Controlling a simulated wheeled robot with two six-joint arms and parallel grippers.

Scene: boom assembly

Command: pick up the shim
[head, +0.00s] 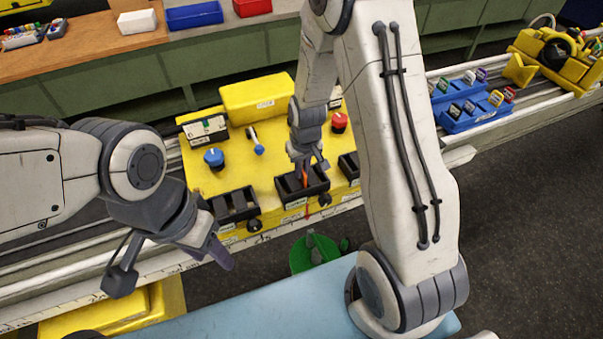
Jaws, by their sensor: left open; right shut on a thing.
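My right gripper (306,162) reaches down over the middle black tray (291,200) on the front of the yellow machine. It is shut on a thin orange-red piece (305,179), mostly hidden by the fingers and tray. I cannot tell if this piece is the shim. A red tip shows just below the tray's front. My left gripper (170,266) is open and empty, in front of the rail at lower left, apart from the machine.
The yellow machine (225,180) carries a blue knob (214,158), a red knob (339,122) and another black tray (235,205) at left. A green bin (315,254) stands below. Blue racks (474,112) sit at right. My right arm hides part of the machine.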

